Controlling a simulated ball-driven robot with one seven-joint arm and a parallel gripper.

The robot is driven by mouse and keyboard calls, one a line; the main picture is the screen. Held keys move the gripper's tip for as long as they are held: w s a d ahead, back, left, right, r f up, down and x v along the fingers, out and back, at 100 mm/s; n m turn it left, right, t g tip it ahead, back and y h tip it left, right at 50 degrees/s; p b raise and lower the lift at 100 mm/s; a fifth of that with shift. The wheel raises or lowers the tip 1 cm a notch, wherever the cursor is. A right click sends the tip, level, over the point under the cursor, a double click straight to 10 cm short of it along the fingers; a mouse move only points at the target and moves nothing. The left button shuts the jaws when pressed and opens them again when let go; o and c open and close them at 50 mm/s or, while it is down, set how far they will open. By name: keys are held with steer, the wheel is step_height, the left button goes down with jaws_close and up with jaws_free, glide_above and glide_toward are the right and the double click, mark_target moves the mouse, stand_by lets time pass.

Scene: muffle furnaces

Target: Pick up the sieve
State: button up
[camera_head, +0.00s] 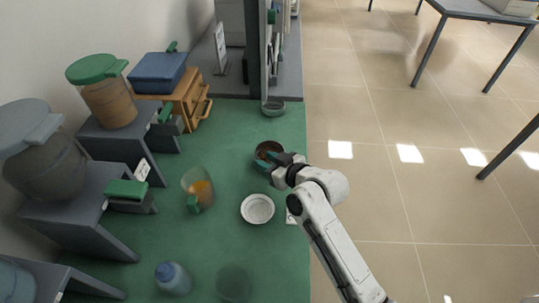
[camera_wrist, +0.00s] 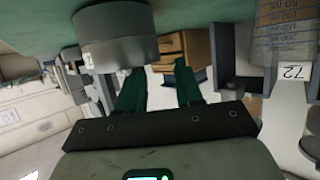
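The sieve appears to be the small round dish with a brown inside (camera_head: 268,149) on the green mat, just beyond my gripper in the head view. My gripper (camera_head: 268,162) reaches toward it from the lower right and partly covers its near side. In the wrist view, a grey round-walled vessel (camera_wrist: 118,45), likely the same sieve, is close at upper left, beside the left finger. The two green fingers (camera_wrist: 158,82) are apart with nothing between them. Whether a finger touches the sieve is unclear.
A white dish (camera_head: 257,208) and a glass with orange contents (camera_head: 198,188) stand nearby on the green mat (camera_head: 225,235). A grey bowl (camera_head: 273,107) is farther back. Wooden drawers (camera_head: 185,100) and lidded jars on grey stands line the left. Open floor lies right.

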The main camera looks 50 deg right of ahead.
mark_target(261, 158)
steer(key=shift+x, duration=1.5)
steer(key=shift+d, duration=0.1)
steer(key=c, duration=0.6)
jaws_close()
steer(key=shift+s, duration=0.1)
